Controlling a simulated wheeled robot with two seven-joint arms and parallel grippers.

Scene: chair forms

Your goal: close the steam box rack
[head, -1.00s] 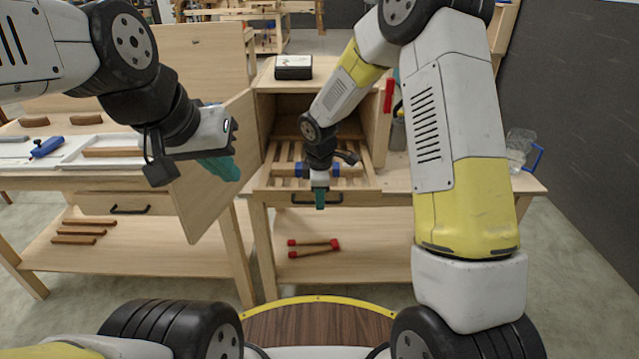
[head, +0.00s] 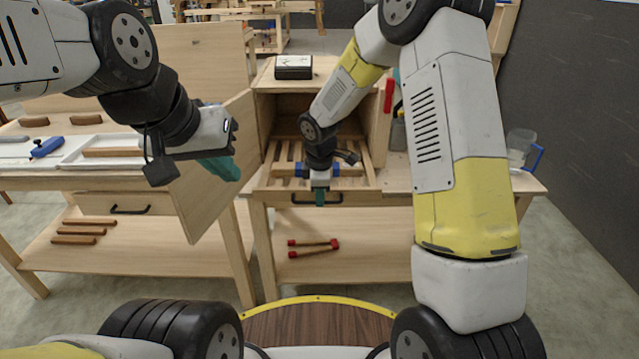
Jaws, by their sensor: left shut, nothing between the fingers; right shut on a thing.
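The steam box (head: 277,77) is a wooden cabinet standing on a bench, with its door (head: 212,180) swung open to the left. Its slatted wooden rack (head: 280,178) is slid out at the front, with a dark handle on its front edge. My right gripper (head: 320,197) is at that front edge, shut on the rack's handle, and partly hides it. My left gripper (head: 222,168) is shut and empty, in front of the open door and apart from the rack.
A clear jug (head: 521,150) with a blue handle stands at the bench's right. A red-ended clamp (head: 313,247) lies on the lower shelf. A white tray (head: 100,150) is on the left bench.

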